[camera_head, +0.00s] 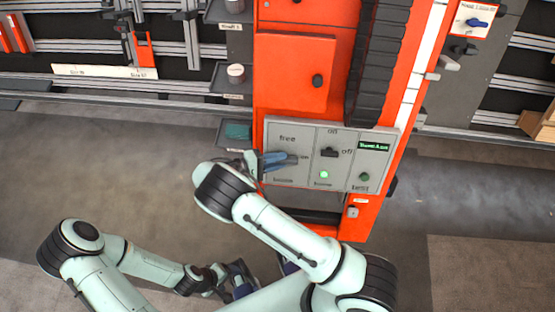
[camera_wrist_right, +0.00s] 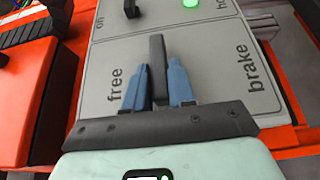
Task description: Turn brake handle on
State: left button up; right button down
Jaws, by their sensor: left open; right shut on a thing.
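The brake handle, a dark grey bar (camera_wrist_right: 157,60), sits on the grey control panel (camera_head: 312,135) between the printed words "free" and "brake". In the right wrist view it lies between the two blue fingertips of my right gripper (camera_wrist_right: 158,88), "free" on the left and "brake" on the right. In the head view my right gripper (camera_head: 277,161) reaches the panel's left section and hides most of the handle. It is shut on the handle. My left gripper (camera_head: 238,281) is low in the head view, away from the panel, open and empty.
The panel also carries a dark on/off switch (camera_head: 329,152), a lit green lamp (camera_head: 324,174), a green button (camera_head: 364,177) and a small display (camera_head: 374,147). It is mounted on an orange cabinet (camera_head: 290,75). A shelf with a teal item (camera_head: 238,131) stands close left of the panel.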

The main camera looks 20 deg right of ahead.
dwell(0.4)
jog(key=c, duration=1)
grip_release()
jog(key=shift+c, duration=0.2)
jog(key=b+v, duration=0.1)
jog(key=v, duration=1.2)
jog(key=shift+a, duration=0.15)
jog(key=shift+a+r, duration=0.1)
